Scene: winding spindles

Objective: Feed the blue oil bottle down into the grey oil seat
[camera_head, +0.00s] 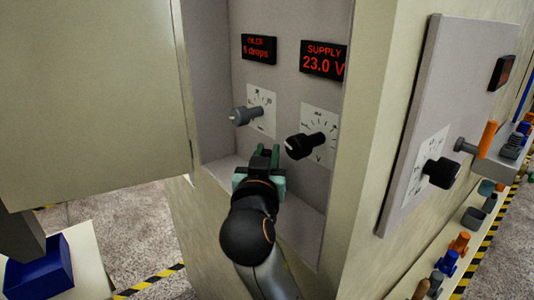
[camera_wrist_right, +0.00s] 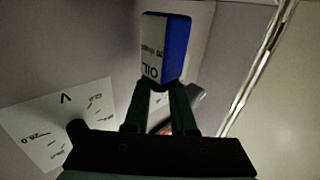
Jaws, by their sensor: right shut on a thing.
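My right gripper (camera_head: 262,160) reaches into the open cabinet recess, below and between the two dials. In the right wrist view its two dark green fingers (camera_wrist_right: 160,110) are shut on the blue oil bottle (camera_wrist_right: 176,48), a boxy blue body with a white label reading OIL. The bottle stands out beyond the fingertips. In the head view the bottle is hidden behind the gripper and arm. I cannot clearly make out the grey oil seat; a grey part (camera_wrist_right: 193,95) shows partly behind the fingers in the wrist view. My left gripper is not in view.
A grey knob (camera_head: 245,116) and a black knob (camera_head: 305,145) stick out close above the gripper. The supply display (camera_head: 323,60) reads 23.0 V. The cabinet's side walls and open door (camera_head: 95,90) bound the recess. A blue box (camera_head: 40,268) stands lower left.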

